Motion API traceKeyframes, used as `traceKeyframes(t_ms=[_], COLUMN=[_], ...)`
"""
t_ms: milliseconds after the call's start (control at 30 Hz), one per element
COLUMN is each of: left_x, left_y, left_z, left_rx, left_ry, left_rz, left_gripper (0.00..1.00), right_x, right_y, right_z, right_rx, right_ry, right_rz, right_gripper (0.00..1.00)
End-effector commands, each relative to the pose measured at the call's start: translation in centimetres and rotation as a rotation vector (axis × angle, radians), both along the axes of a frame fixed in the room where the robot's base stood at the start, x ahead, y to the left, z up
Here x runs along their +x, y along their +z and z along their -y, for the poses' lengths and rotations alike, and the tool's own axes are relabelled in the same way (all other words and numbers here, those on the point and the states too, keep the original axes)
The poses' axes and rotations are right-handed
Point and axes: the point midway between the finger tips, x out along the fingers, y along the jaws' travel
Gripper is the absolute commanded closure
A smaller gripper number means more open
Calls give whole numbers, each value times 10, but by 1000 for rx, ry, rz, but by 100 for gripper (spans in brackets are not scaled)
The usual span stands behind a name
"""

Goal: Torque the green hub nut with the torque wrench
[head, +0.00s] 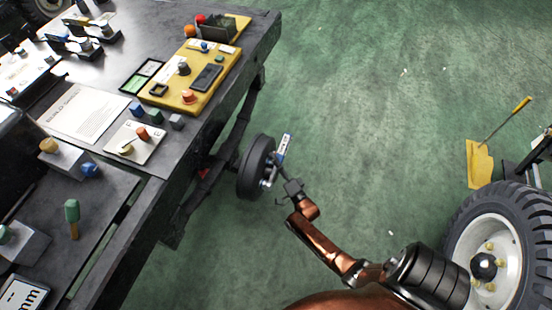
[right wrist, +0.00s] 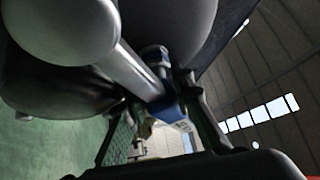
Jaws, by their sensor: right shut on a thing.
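My right gripper (head: 287,184) is at the end of the copper arm, beside a small dark wheel (head: 253,168) by the table's right edge. It is shut on what looks like the torque wrench, a tool with a blue and white body (head: 283,148). In the right wrist view a silver shaft (right wrist: 136,72) runs to a blue part (right wrist: 170,108) between the fingers (right wrist: 165,112). I cannot make out the green hub nut; the wheel's hub is small and partly covered by the tool and gripper. My left gripper is not in view.
The dark table (head: 100,165) on the left holds a yellow tray (head: 172,101), a white sheet (head: 84,112) and coloured pegs. A large tyre with a white rim (head: 508,240) stands at the lower right. The green floor (head: 370,110) between is mostly clear.

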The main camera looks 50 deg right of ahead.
Motion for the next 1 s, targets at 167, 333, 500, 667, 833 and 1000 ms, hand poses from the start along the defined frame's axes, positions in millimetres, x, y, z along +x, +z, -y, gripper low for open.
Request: traceKeyframes(t_ms=[167,333,500,667,833,1000], left_x=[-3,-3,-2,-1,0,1], left_y=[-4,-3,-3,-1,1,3], left_z=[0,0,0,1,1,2], left_rx=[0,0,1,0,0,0], left_ry=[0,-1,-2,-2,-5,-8], left_rz=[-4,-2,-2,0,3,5], left_gripper=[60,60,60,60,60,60], right_x=[10,9,9,5,-2,-11], right_y=[-8,-6,-5,-4,-5,-7], right_z=[-27,-27,-27,-25,-21,-16], right_rx=[-33,-37,-38,-39,-38,-36], right_ry=[37,36,35,33,31,28], right_rz=[-21,-20,-18,-18,-19,-23], right_gripper=[100,100,100,100,100,100])
